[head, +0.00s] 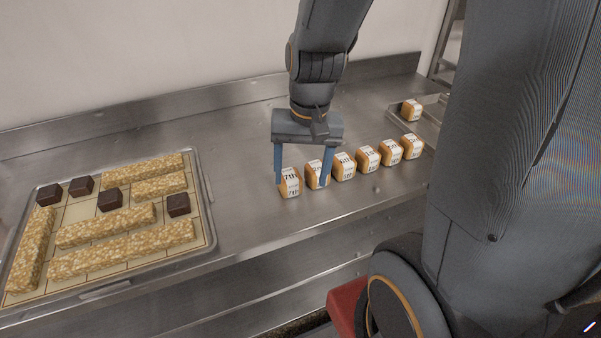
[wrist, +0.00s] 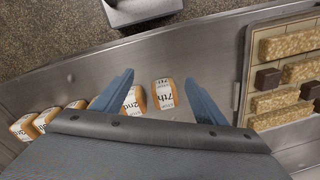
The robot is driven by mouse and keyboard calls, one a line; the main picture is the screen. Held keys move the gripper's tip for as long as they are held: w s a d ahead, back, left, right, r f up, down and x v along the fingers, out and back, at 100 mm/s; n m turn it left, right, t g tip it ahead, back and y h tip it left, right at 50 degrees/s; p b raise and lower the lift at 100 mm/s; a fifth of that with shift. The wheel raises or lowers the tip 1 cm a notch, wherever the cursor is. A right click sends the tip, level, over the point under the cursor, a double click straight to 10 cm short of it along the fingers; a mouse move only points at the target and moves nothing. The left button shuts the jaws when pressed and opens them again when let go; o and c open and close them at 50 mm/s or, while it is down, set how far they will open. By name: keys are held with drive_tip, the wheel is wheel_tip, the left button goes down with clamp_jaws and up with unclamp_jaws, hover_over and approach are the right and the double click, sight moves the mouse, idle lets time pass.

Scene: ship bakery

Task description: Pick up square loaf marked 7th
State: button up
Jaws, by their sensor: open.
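The square loaf marked 7th (wrist: 165,95) shows in the wrist view between my two fingers, with its label facing up. In the head view it is the leftmost loaf (head: 290,183) of a row on the steel counter. My gripper (head: 301,184) is open above it, pointing down and empty; its fingers also show in the wrist view (wrist: 159,77). A loaf marked 2nd (wrist: 133,101) sits beside it, close to one finger and partly within the span of the jaws. In the head view the right finger overlaps that neighbour (head: 315,174).
Several more labelled loaves (head: 367,158) continue the row to the right. One loaf (head: 411,109) sits in a metal tray at the back right. A large tray (head: 211,219) with grain bars and dark cubes lies at left. Bare counter (head: 245,200) separates it from the row.

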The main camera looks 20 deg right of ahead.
sight(291, 174)
drive_tip(key=w+m+y, duration=0.1)
drive_tip(key=w+m, duration=0.1)
drive_tip(key=m, duration=0.2)
drive_tip(key=w+d+f+m+y, duration=0.1)
drive_tip(key=w+m, duration=0.1)
drive_tip(key=m, duration=0.2)
drive_tip(key=w+d+m+y, duration=0.1)
drive_tip(key=w+m, duration=0.1)
drive_tip(key=m, duration=0.2)
drive_tip(key=shift+w+d+f+g, duration=0.2)
drive_tip(key=shift+w+d+g, duration=0.05)
drive_tip(key=shift+g, duration=0.05)
drive_tip(key=shift+w+f+m+y, duration=0.25)
drive_tip(key=shift+w+m+y, duration=0.2)
drive_tip(key=shift+m, duration=0.45)
drive_tip(key=shift+w+a+f, duration=0.1)
drive_tip(key=shift+a+f, duration=0.05)
drive_tip(key=shift+f, duration=0.2)
drive_tip(key=shift+p+x, duration=0.55)
drive_tip(key=shift+x, duration=2.7)
drive_tip(key=c, duration=1.1)
drive_tip(key=shift+c, duration=0.2)
